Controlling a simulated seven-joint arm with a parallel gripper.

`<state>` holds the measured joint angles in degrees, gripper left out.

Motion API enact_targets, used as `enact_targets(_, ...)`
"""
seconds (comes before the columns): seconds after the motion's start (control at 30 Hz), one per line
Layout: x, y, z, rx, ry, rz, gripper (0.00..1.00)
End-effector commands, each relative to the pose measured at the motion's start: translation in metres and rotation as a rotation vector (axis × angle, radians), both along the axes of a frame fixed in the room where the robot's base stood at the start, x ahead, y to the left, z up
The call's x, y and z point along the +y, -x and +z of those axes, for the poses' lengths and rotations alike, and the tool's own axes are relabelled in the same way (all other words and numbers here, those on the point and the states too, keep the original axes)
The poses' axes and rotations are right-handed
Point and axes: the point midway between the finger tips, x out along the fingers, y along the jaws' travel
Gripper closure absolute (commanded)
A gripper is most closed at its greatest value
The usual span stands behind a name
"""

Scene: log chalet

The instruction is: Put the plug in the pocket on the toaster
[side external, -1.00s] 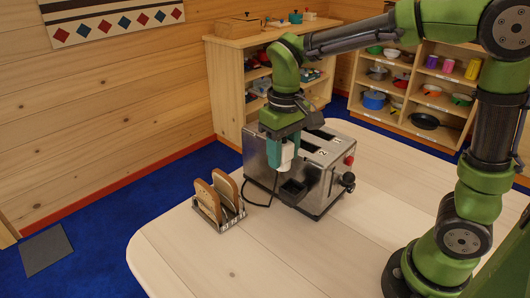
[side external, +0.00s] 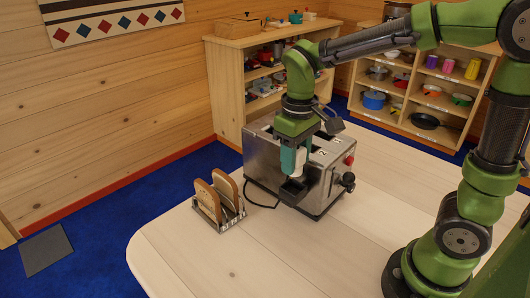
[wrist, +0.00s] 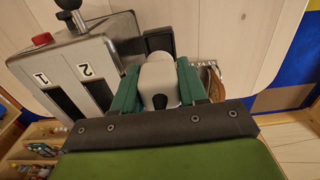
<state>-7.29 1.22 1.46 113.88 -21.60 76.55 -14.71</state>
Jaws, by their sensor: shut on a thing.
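The steel toaster (side external: 322,188) stands on the table, with slots numbered 1 and 2 on its top. A small black open-topped pocket (side external: 293,191) is fixed to its near side; it also shows in the wrist view (wrist: 158,40). My gripper (side external: 293,162) has teal fingers shut on the white plug (wrist: 159,78), which points down. In the side view the plug is just above the pocket, largely covered by the fingers. I cannot tell whether its lower end touches or enters the pocket. A dark cord (side external: 262,205) hangs beside the toaster.
A metal rack with two bread slices (side external: 225,190) stands left of the toaster. A black knob (side external: 348,180) and a red knob (side external: 349,160) stick out at the toaster's right. The table (side external: 240,262) is clear in front.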

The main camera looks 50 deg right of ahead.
Motion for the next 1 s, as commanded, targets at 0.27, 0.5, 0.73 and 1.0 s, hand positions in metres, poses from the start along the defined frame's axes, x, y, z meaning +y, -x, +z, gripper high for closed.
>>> enact_targets(0.27,0.0,0.0,-0.022,0.002,0.0,0.0,0.89)
enact_targets(0.5,0.0,0.0,-0.028,0.0,-0.001,-0.002,0.89)
enact_targets(0.73,0.0,0.0,-0.029,0.0,-0.001,-0.001,0.89)
enact_targets(1.0,0.0,0.0,-0.028,0.0,-0.001,-0.001,0.89)
